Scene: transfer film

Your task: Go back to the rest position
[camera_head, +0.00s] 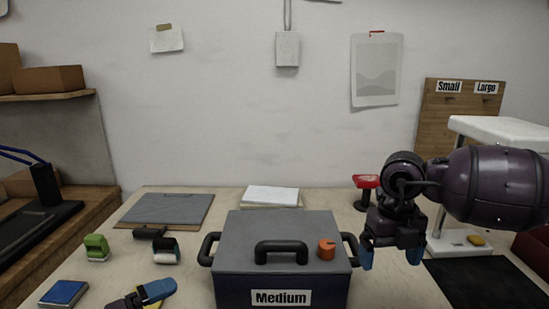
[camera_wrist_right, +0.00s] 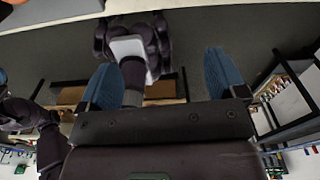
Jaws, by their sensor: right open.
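My right gripper (camera_head: 392,258) hangs in the air just right of the box's right handle, fingers pointing down. Its two blue fingertips are apart with nothing between them. In the right wrist view the same gripper (camera_wrist_right: 162,82) also shows spread blue fingers and an empty gap. The dark arm comes in from the right edge. A large grey-lidded box (camera_head: 230,283) labelled "Medium" stands at the front middle of the table.
An orange knob (camera_head: 326,249) sits on the lid. A red-topped tool (camera_head: 366,183) and white stand (camera_head: 500,133) are near the right arm. A green block (camera_head: 97,247), roller (camera_head: 165,250), blue box (camera_head: 64,293) and grey clipboard (camera_head: 165,208) lie left. A black mat (camera_head: 485,284) is front right.

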